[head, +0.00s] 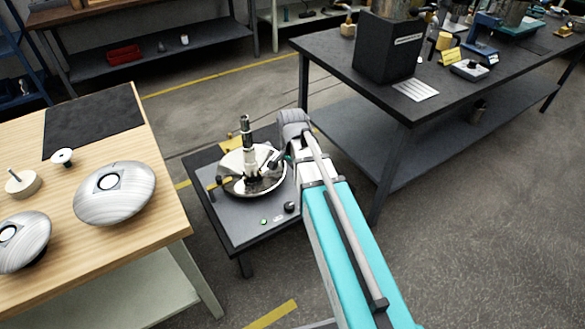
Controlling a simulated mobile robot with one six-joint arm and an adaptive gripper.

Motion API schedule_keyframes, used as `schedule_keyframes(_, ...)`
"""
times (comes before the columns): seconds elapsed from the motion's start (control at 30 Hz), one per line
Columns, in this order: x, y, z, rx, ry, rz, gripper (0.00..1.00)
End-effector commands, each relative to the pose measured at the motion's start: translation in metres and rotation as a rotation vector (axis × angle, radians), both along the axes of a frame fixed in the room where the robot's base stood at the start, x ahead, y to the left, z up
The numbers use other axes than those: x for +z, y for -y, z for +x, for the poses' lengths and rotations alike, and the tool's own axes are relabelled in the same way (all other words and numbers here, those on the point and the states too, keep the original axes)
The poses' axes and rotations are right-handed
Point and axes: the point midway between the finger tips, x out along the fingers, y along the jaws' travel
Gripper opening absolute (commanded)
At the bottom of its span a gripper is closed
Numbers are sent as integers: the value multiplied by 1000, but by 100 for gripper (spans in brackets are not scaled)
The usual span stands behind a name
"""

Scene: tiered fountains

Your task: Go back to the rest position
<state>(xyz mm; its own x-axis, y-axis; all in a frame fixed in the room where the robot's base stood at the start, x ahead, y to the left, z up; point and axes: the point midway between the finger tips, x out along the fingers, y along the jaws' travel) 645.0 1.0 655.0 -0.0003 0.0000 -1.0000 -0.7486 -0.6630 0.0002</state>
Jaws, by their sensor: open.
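My turquoise and white arm reaches from the lower right toward a low dark stand. My gripper (273,163) is a small dark shape at the arm's end, partly hidden by the wrist. It is open at the right side of a fountain base, close to its central post; I cannot tell whether it touches. The base is a shiny round basin (238,186) with an upright metal post (248,140) on the low stand (232,226). No held object shows.
A wooden table (150,215) at left carries two silver domed discs (115,193) (22,242), small round parts and a dark mat (92,120). A dark workbench (350,90) with a black box (388,48) and tools stands behind right. Floor at lower right is clear.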

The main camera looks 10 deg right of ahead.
Motion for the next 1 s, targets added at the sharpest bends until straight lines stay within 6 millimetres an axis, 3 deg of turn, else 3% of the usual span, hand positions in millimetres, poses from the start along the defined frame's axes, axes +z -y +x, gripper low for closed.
schedule_keyframes(0.47, 0, 0, -11, 66, 0, 0, 93)
schedule_keyframes(1.0, 0, 0, -84, 635, 0, 0, 93)
